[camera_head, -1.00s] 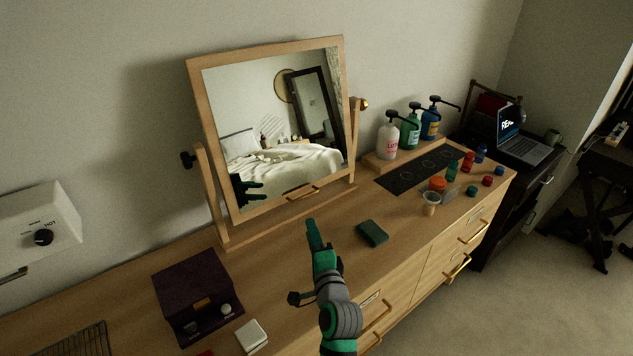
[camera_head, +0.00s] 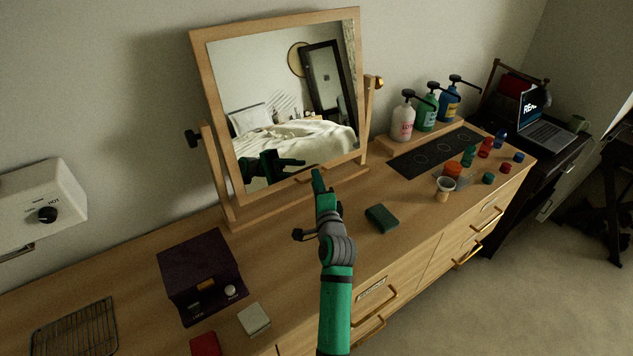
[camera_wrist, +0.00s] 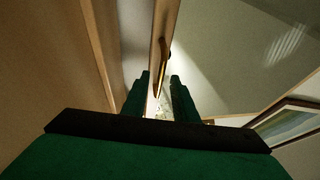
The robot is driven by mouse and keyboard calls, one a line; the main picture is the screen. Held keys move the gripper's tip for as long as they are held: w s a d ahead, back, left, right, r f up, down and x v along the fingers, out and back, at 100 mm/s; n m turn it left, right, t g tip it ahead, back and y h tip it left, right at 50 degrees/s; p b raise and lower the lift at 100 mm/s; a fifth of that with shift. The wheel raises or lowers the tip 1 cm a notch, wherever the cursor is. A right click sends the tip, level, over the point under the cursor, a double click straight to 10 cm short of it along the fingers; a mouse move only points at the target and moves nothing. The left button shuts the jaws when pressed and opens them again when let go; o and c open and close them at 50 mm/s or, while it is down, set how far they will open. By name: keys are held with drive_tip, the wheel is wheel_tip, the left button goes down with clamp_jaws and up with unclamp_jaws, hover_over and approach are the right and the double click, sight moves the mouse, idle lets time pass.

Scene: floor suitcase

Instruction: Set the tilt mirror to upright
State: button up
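The tilt mirror (camera_head: 213,120) has a square wooden frame held between two wooden posts, with a black knob (camera_head: 192,138) on the left and a brass knob (camera_head: 376,82) on the right. It looks tilted rather than plumb; which way it leans is hard to tell. A small brass handle (camera_wrist: 161,65) sits on its bottom rail. My gripper (camera_head: 318,178) is at the lower edge of the mirror, by this handle. In the wrist view its two green fingers (camera_wrist: 159,98) are apart, with the handle showing beyond and between them. Contact cannot be made out.
A dark purple box (camera_head: 200,270) stands left on the dresser, with a wire rack (camera_head: 75,328) beyond. A green block (camera_head: 382,218) lies right of my arm. Pump bottles (camera_head: 403,122) and small coloured bottles stand further right. The dresser top before the mirror is mostly clear.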

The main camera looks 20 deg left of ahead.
drive_tip(key=shift+w+a, duration=0.2)
drive_tip(key=shift+w, duration=0.1)
drive_tip(key=shift+c, duration=0.6)
clamp_jaws()
drive_tip(key=shift+d, duration=0.1)
idle(0.6)
